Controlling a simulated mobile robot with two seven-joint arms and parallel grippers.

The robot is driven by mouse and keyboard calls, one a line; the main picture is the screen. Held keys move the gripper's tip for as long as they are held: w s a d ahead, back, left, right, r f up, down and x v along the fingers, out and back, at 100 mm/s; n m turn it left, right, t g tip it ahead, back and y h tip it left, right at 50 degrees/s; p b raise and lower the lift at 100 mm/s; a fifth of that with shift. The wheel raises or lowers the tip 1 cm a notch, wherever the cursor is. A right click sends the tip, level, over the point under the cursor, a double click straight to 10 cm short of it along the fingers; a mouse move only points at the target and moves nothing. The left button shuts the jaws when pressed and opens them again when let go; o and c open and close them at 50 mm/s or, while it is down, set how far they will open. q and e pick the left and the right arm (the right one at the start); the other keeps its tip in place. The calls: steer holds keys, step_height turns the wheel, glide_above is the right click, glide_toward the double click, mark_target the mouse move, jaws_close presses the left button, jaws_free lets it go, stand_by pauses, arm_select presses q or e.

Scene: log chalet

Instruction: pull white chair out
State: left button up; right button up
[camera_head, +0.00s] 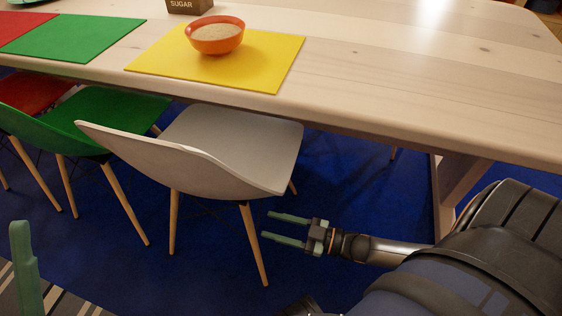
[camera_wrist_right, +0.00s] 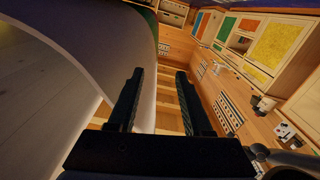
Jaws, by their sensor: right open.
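The white chair (camera_head: 205,155) has a moulded shell and wooden legs. In the head view its seat is partly under the table edge, and its backrest faces the near left. My right gripper (camera_head: 267,226) is open and empty, low beside the chair's right front leg, below and right of the seat, with a visible gap. In the right wrist view my open fingers (camera_wrist_right: 160,75) have a large pale curved surface to their left, probably the chair shell. One green finger of my left gripper (camera_head: 25,265) shows at the lower left; its other finger is hidden.
The wooden table (camera_head: 400,95) stands behind the chair, with a leg (camera_head: 455,190) to the right. A yellow placemat (camera_head: 265,75) holds an orange bowl (camera_head: 216,36). A green chair (camera_head: 90,115) stands close on the left. Blue carpet (camera_head: 200,270) is clear in front.

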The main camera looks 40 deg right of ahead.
mark_target(234, 215)
steer(key=b+x, duration=0.3)
steer(key=x, duration=0.8)
steer(key=shift+w+a, duration=0.1)
steer(key=shift+a, duration=0.05)
steer(key=shift+c, duration=0.2)
jaws_close()
stand_by(0.9)
